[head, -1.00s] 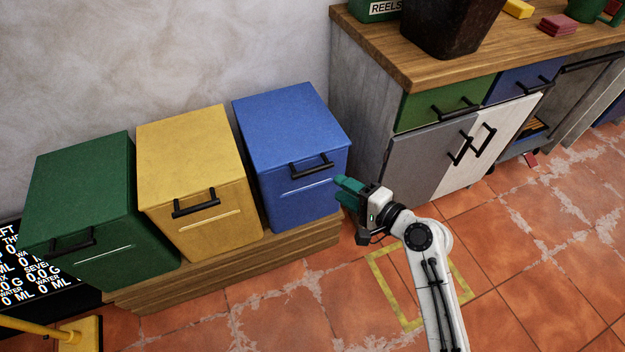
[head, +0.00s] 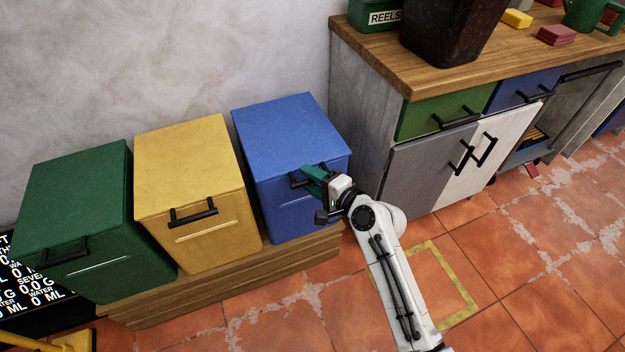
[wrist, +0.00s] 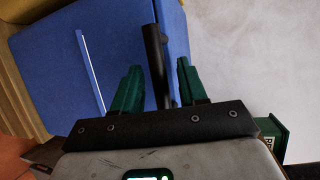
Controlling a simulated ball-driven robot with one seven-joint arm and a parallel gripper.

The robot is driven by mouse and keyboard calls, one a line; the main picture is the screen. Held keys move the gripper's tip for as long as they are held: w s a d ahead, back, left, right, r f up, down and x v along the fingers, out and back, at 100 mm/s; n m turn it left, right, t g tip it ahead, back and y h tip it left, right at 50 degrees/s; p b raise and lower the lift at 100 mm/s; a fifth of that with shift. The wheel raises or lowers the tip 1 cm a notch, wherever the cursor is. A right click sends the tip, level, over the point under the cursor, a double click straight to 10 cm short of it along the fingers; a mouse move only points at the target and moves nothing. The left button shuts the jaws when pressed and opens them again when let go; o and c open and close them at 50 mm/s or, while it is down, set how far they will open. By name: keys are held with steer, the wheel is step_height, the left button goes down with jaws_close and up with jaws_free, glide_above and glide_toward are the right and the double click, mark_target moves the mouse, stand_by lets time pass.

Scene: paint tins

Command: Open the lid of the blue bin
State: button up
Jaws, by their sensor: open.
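The blue bin (head: 288,135) stands at the right end of a row of three bins, its lid down. Its black handle (wrist: 156,62) is on the upper front, partly hidden by my gripper in the head view. My gripper (head: 308,178) is at the handle. In the wrist view the open green fingers (wrist: 158,80) stand apart, with the handle and the lid's edge between them. Neither finger clearly touches the handle.
The yellow bin (head: 188,165) and green bin (head: 75,205) stand to the left on a low wooden platform (head: 240,272). A workbench (head: 400,75) with drawers and doors is close on the right. Tiled floor lies open in front.

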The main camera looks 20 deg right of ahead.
steer(key=shift+c, duration=0.2)
jaws_close()
stand_by(0.4)
